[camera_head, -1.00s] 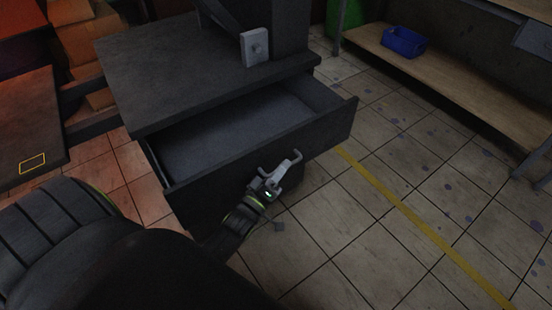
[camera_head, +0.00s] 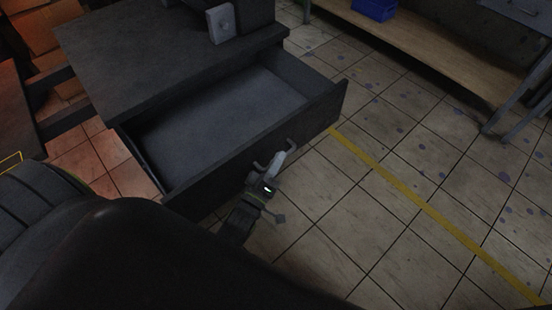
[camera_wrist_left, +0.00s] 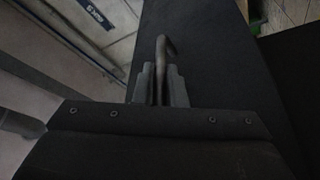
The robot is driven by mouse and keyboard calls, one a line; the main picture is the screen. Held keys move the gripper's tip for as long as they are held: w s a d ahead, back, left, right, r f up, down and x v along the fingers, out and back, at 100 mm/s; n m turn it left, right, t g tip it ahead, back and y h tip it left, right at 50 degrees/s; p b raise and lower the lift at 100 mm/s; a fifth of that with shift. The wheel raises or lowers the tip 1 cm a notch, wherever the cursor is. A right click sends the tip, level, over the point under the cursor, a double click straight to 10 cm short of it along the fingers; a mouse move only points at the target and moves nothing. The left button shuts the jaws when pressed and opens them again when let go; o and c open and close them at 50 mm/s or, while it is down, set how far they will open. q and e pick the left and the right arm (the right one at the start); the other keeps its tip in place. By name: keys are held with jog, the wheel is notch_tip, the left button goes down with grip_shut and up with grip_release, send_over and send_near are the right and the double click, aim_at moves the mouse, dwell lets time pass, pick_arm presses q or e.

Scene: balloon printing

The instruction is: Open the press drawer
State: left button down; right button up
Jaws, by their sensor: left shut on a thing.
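The press drawer (camera_head: 225,115) is pulled well out of the dark press cabinet (camera_head: 150,65), and its bare inside shows. Its front panel carries a bar handle (camera_head: 288,147). My left gripper (camera_head: 275,163) is at the handle, shut on it. In the left wrist view the two fingers (camera_wrist_left: 160,85) are closed around the handle (camera_wrist_left: 163,48), whose curved end stands out beyond the tips. The drawer front fills the dark area beside them. My right gripper is not in view.
A yellow floor line (camera_head: 420,205) runs across the tiled floor to the right. A wooden low shelf (camera_head: 420,50) with a blue bin (camera_head: 375,9) stands at the back right. The floor before the drawer is clear. Cardboard boxes (camera_head: 45,60) are at the left.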

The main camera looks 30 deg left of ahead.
pick_arm(q)
jog(key=c, duration=1.5)
grip_release()
jog(key=shift+s, duration=0.15)
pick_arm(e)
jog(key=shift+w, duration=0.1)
pick_arm(q)
jog(key=v, duration=1.7)
jog(key=shift+a+f, duration=0.1)
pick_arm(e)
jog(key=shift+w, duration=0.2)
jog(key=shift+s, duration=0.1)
